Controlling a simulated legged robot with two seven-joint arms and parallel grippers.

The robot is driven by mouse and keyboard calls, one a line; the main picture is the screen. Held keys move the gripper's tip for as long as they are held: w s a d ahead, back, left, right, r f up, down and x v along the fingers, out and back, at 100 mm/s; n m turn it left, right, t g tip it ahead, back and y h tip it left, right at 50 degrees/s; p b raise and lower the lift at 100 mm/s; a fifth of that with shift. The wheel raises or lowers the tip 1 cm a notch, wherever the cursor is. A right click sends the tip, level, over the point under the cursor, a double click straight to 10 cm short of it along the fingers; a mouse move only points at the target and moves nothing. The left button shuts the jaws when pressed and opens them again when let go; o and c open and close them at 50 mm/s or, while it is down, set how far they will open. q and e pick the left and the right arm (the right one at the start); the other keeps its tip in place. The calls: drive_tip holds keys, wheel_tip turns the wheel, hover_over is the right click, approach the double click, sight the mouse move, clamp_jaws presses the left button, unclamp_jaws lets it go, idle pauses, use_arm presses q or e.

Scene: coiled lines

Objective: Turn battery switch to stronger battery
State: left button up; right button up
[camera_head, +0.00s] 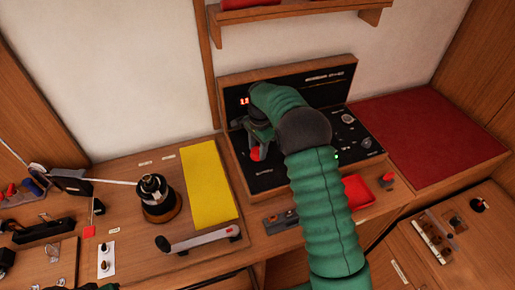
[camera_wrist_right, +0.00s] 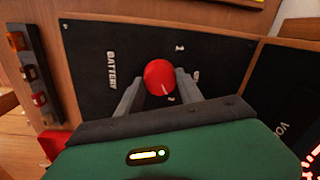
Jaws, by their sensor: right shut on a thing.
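The battery switch is a round red knob (camera_wrist_right: 159,77) on a black panel (camera_wrist_right: 85,60) lettered BATTERY, with a 1 and what looks like a 2 printed around it. A short white mark on the knob's face points toward the lower figure in the right wrist view. My right gripper (camera_wrist_right: 157,84) is shut on the knob, one finger on each side. In the head view the red knob (camera_head: 256,153) shows below my right gripper (camera_head: 257,138), at the panel's left part. A lit red readout (camera_head: 244,101) shows above, partly hidden by my arm.
A yellow pad (camera_head: 208,185), a dark winch-like drum (camera_head: 155,192) and a lever handle (camera_head: 200,239) lie left of the panel. A red cushion (camera_head: 425,135) is at right. A shelf (camera_head: 290,18) hangs above. A red tray (camera_head: 358,190) sits beside my right forearm.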

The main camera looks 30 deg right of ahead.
drive_tip(key=shift+r+n+p, duration=0.15)
drive_tip(key=shift+n+p, duration=0.6)
drive_tip(key=shift+n, duration=0.25)
drive_tip(key=n+p, duration=0.1)
drive_tip(key=n, duration=0.2)
drive_tip(key=shift+w+d+p, duration=0.1)
drive_tip(key=shift+p, duration=0.2)
drive_tip(key=n+p, duration=0.1)
drive_tip(key=n, duration=0.3)
drive_tip(key=shift+y, duration=0.3)
drive_tip(key=n+p, duration=0.1)
drive_tip(key=n, duration=0.3)
drive_tip(key=shift+w+n, duration=0.1)
drive_tip(key=shift+n, duration=0.2)
drive_tip(key=n+p, duration=0.1)
drive_tip(key=n, duration=0.4)
drive_tip(key=shift+n+g, duration=0.3)
drive_tip(key=shift+w+n, duration=0.1)
drive_tip(key=shift+n, duration=2.1)
